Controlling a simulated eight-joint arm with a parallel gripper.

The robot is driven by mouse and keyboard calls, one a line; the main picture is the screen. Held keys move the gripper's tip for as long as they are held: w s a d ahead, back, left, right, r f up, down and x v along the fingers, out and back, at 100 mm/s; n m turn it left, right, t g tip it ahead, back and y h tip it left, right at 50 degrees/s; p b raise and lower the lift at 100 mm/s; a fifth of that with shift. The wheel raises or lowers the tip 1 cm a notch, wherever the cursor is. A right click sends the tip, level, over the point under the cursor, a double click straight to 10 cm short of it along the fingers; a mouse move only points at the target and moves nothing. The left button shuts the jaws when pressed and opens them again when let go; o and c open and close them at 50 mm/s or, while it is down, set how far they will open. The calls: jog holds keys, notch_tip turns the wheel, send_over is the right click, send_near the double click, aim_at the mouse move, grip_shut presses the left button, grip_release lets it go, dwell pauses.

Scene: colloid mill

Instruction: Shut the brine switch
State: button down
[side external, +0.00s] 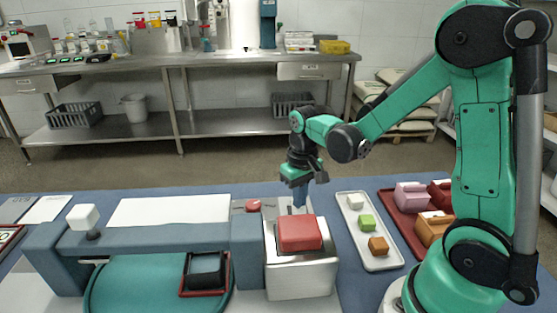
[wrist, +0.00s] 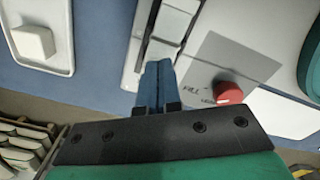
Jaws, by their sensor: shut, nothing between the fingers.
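My gripper (side external: 299,207) points down behind a metal box (side external: 300,278) with a red block (side external: 299,234) on top. In the wrist view its two blue fingers (wrist: 156,88) are shut together with nothing between them. Their tips are close to a pale grey, stepped switch-like part (wrist: 163,52) set in a narrow strip; I cannot tell if they touch it. No readable label names the brine switch, so I cannot tell for certain that this part is it. In the side view the strip is mostly hidden behind the box and gripper.
A red knob (wrist: 229,93) sits on a pale panel beside the strip, near small lettering. A white tray (side external: 393,262) holds white, green and orange blocks. A dark red tray (side external: 394,207) holds more blocks. A blue-grey beam (side external: 150,240) spans the left over a teal round base (side external: 120,290).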

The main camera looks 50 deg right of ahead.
aim_at(299, 211)
jog(key=shift+f, duration=0.8)
dwell(0.4)
jog(key=shift+r, duration=3.5)
jog(key=shift+a+r, duration=0.1)
jog(key=s+a+r+n+t, duration=0.3)
jog(key=a+r+t, duration=0.1)
jog(key=a+t, duration=0.3)
jog(key=shift+a, duration=0.15)
